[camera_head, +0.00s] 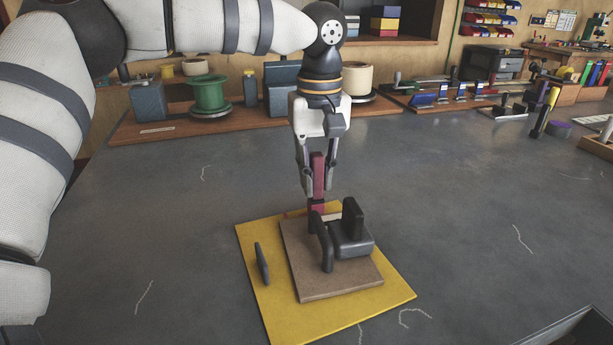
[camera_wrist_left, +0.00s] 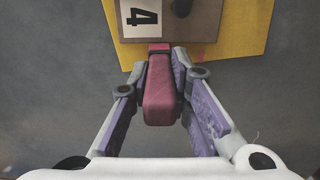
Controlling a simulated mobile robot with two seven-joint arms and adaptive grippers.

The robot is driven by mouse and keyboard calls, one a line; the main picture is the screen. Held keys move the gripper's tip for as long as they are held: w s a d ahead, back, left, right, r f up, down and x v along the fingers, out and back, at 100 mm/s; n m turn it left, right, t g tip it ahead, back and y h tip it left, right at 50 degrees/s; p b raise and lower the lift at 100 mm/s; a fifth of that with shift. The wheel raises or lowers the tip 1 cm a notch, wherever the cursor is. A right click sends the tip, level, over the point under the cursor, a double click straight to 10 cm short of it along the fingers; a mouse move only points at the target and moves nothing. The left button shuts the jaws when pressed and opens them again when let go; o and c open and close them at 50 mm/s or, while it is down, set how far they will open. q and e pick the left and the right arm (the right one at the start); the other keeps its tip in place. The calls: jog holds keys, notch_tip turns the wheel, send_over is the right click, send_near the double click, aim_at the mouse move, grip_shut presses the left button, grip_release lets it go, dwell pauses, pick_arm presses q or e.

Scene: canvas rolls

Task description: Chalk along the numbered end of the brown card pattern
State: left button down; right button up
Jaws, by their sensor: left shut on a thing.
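The brown card pattern (camera_head: 340,287) lies on a yellow sheet (camera_head: 262,300), with a dark grey weight with a handle (camera_head: 352,240) on it. The wrist view shows the card (camera_wrist_left: 205,22) with a white label reading 4 (camera_wrist_left: 142,18) at the end nearest the gripper. My left gripper (camera_head: 318,185) is shut on a dark red chalk block (camera_wrist_left: 160,98), pointing down at the card's far, numbered edge. I cannot tell if its tip touches the sheet. A faint pink mark (camera_wrist_left: 197,53) shows on the yellow beside that edge. My right gripper is out of view.
Behind are a green spool (camera_head: 209,94) and boxes on a wooden board (camera_head: 160,130). A dark-edged container (camera_head: 570,330) is at bottom right.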

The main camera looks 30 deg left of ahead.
pick_arm(q)
jog(key=shift+w+d+f, duration=0.15)
jog(key=shift+w+d, duration=0.05)
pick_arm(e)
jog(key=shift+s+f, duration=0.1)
pick_arm(q)
jog(key=shift+w+d+b, duration=0.3)
jog(key=shift+w+d, duration=0.5)
jog(key=shift+d, duration=0.05)
jog(key=shift+w+d, duration=0.2)
jog(key=shift+d, duration=0.1)
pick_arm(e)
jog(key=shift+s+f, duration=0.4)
pick_arm(q)
jog(key=shift+w+a+r, duration=0.35)
jog(key=shift+r, duration=0.3)
notch_tip(320, 180, up, 7)
jog(key=shift+p, duration=0.4)
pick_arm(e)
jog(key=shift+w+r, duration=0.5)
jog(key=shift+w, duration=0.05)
